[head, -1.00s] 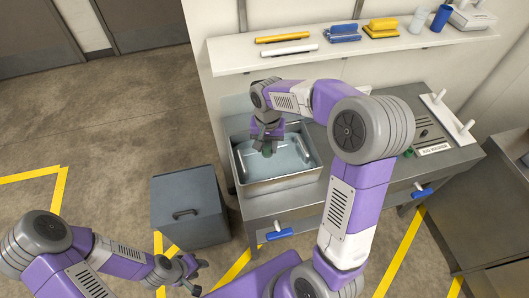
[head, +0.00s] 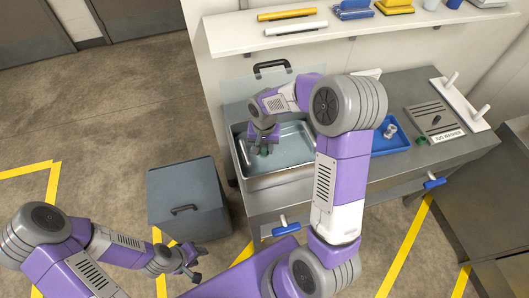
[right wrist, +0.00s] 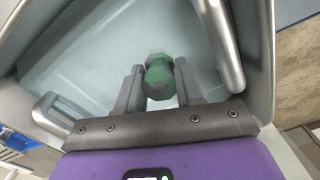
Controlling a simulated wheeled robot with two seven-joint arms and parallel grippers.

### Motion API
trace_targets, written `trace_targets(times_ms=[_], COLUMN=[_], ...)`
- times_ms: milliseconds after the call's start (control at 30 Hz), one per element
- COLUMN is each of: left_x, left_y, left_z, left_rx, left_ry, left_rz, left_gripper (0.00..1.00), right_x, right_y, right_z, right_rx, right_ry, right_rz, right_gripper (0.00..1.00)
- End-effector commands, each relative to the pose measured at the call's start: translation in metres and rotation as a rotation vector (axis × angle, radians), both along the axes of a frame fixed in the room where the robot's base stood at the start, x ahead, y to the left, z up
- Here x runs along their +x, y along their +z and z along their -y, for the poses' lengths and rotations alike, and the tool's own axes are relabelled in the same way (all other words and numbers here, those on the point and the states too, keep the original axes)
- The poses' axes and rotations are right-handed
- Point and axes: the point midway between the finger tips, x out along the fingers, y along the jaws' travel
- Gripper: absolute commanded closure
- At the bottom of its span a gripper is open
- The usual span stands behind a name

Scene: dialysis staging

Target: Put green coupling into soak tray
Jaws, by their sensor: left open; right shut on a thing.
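The green coupling (right wrist: 159,76) is between the fingers of my right gripper (right wrist: 158,88), which is shut on it. In the head view the coupling (head: 264,151) is a small green spot under my right gripper (head: 263,138). My right gripper holds the coupling over the tray's interior; the exact height above the floor cannot be told. My left gripper (head: 191,262) is open and empty, low at the left, away from the counter.
A blue tray (head: 392,146) with a metal fitting stands right of the soak tray, partly behind my right arm. Another green piece (head: 421,140) lies beside it. A shelf (head: 250,36) hangs above. A grey bin (head: 186,200) stands on the floor at left.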

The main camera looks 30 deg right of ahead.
Motion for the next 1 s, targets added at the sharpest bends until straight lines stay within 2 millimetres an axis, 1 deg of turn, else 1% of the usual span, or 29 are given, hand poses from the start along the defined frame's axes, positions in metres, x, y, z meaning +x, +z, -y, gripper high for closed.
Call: trace_targets(times_ms=[100,200,433,600,633,700,767,1000], left_x=[0.0,0.0,0.0,0.0,0.0,0.0,0.0,0.0], left_y=[-0.005,-0.008,-0.007,-0.012,-0.011,-0.01,-0.01,-0.01], left_z=[0.0,0.0,0.0,0.0,0.0,0.0,0.0,0.0], left_rx=[0.0,0.0,0.0,0.0,0.0,0.0,0.0,0.0], left_ry=[0.0,0.0,0.0,0.0,0.0,0.0,0.0,0.0], left_rz=[0.0,0.0,0.0,0.0,0.0,0.0,0.0,0.0], left_gripper=[0.57,0.57,0.57,0.57,0.57,0.57,0.57,0.57], right_x=[-0.001,-0.001,0.0,0.0,0.0,0.0,0.0,0.0], right_y=[-0.019,-0.032,-0.032,-0.037,-0.036,-0.035,-0.035,-0.035], right_z=[0.0,0.0,0.0,0.0,0.0,0.0,0.0,0.0], right_rx=[0.0,0.0,0.001,0.0,0.0,0.0,0.0,0.0], right_ry=[0.001,0.001,0.0,0.001,0.001,0.001,0.001,0.001], right_rz=[-0.005,-0.004,-0.001,-0.001,-0.001,-0.001,-0.001,-0.001], right_gripper=[0.97,0.97,0.97,0.97,0.59,0.48,0.39,0.38])
